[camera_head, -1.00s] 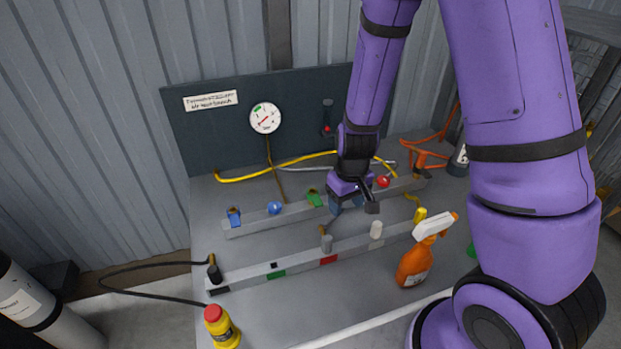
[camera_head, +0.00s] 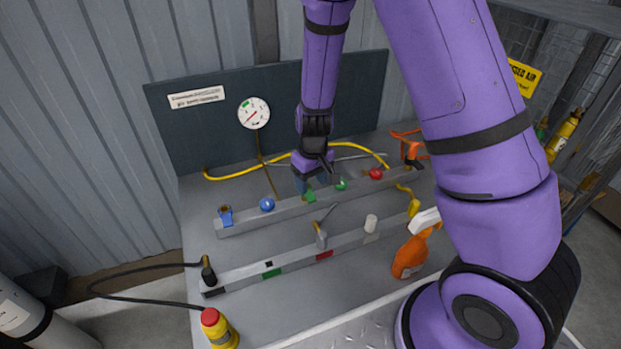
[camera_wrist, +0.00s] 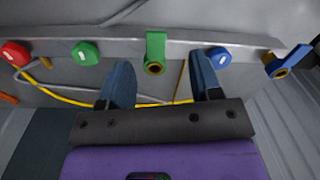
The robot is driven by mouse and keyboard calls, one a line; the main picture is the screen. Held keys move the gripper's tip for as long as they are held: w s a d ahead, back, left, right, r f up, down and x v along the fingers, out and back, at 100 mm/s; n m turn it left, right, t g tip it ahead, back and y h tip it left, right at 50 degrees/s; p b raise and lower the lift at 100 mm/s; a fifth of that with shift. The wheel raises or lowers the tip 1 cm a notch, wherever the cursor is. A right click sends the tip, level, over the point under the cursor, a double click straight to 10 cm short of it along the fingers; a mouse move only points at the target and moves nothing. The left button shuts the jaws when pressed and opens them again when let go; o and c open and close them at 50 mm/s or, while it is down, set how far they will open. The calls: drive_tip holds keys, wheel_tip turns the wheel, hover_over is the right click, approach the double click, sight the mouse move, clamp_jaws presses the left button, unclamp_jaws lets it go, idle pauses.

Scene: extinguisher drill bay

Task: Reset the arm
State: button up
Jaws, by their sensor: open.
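My gripper (camera_head: 308,184) hangs over the rear manifold bar (camera_head: 290,205), close to the green lever (camera_head: 310,196). In the wrist view my gripper (camera_wrist: 162,78) has its two blue fingers spread apart with nothing between them. The green lever (camera_wrist: 155,50) stands on the bar just beyond the fingertips, in line with the gap. A green knob (camera_wrist: 85,54) and a red knob (camera_wrist: 15,53) are to its left there; a blue knob (camera_wrist: 219,57) and a blue lever (camera_wrist: 288,61) are to its right. I cannot tell whether the fingers touch anything.
A front bar (camera_head: 290,265) carries a grey lever (camera_head: 320,234), a white cap (camera_head: 371,224) and a black hose fitting (camera_head: 208,272). An orange spray bottle (camera_head: 408,258) and a yellow bottle (camera_head: 218,328) stand near the bench front. A gauge (camera_head: 254,113) is on the back panel.

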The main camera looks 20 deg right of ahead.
drive_tip(key=shift+w, duration=0.45)
drive_tip(key=shift+r, duration=0.2)
drive_tip(key=s+d+r+m+t+y, duration=0.1)
drive_tip(key=s+r, duration=0.3)
drive_tip(key=r, duration=0.7)
drive_tip(key=s+d+r+t, duration=0.1)
drive_tip(key=s+r+t, duration=0.15)
drive_tip(key=r, duration=0.95)
drive_tip(key=s+d+r+m+t, duration=0.1)
drive_tip(key=s+d+r, duration=0.1)
drive_tip(key=s+r, duration=0.4)
drive_tip(key=s+d+r+m+t+h, duration=0.1)
drive_tip(key=s+d+r, duration=0.2)
drive_tip(key=s, duration=1)
wheel_tip(320, 180, up, 3)
drive_tip(key=shift+f, duration=0.1)
